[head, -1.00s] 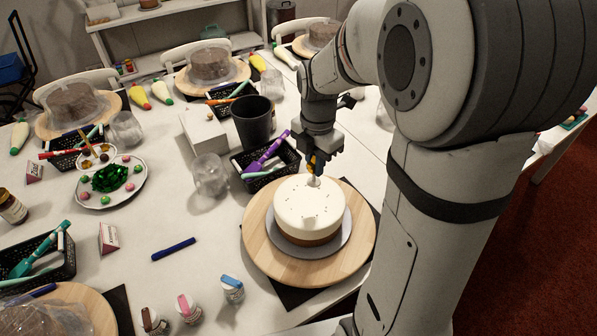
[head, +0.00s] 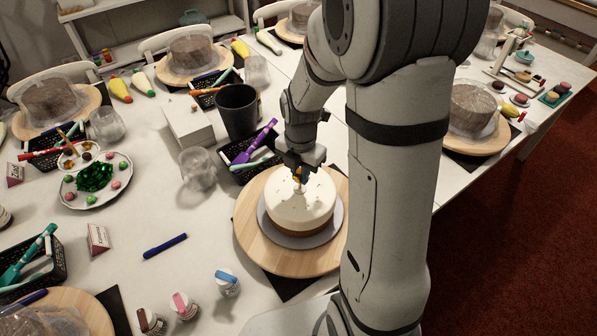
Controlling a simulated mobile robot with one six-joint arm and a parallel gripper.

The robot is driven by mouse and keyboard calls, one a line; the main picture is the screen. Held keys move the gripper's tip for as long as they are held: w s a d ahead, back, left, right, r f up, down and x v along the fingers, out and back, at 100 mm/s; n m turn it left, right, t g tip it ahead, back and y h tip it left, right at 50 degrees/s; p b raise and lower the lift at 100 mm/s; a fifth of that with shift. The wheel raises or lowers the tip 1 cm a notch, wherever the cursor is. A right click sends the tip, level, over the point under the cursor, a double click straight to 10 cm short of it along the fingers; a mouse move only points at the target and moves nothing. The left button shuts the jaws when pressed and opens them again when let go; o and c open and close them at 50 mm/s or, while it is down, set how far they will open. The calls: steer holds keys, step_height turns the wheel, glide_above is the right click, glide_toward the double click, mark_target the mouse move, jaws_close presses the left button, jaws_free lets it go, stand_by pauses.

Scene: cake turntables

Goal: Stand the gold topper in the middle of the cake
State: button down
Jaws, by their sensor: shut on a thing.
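The cake (head: 305,215) has a white top with small dark specks and a brown lower band. It sits on a grey board (head: 334,224) on a round wooden turntable (head: 255,240). My gripper (head: 299,174) points down over the cake's top, a little behind its middle. It is shut on the gold topper (head: 298,178), of which only a small gold part shows between the fingers. A small pale piece shows just below it, near the icing. I cannot tell whether it touches the cake. The fingers hide most of the topper.
A black basket (head: 250,170) with a purple tool and a dark cup (head: 238,108) stand behind left of the turntable. Small jars (head: 227,283) stand in front. The table left of the turntable is mostly clear.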

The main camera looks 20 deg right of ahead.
steer(key=shift+s+r, duration=0.1)
steer(key=shift+s, duration=0.05)
steer(key=shift+f, duration=0.2)
steer(key=c, duration=1.4)
jaws_free()
steer(key=shift+r, duration=0.15)
step_height(320, 180, up, 11)
steer(key=shift+r, duration=0.1)
steer(key=s+r+m+t, duration=0.3)
steer(key=s+m, duration=1.1)
steer(key=m, duration=1.2)
steer(key=shift+a+r, duration=0.25)
steer(key=shift+r, duration=0.15)
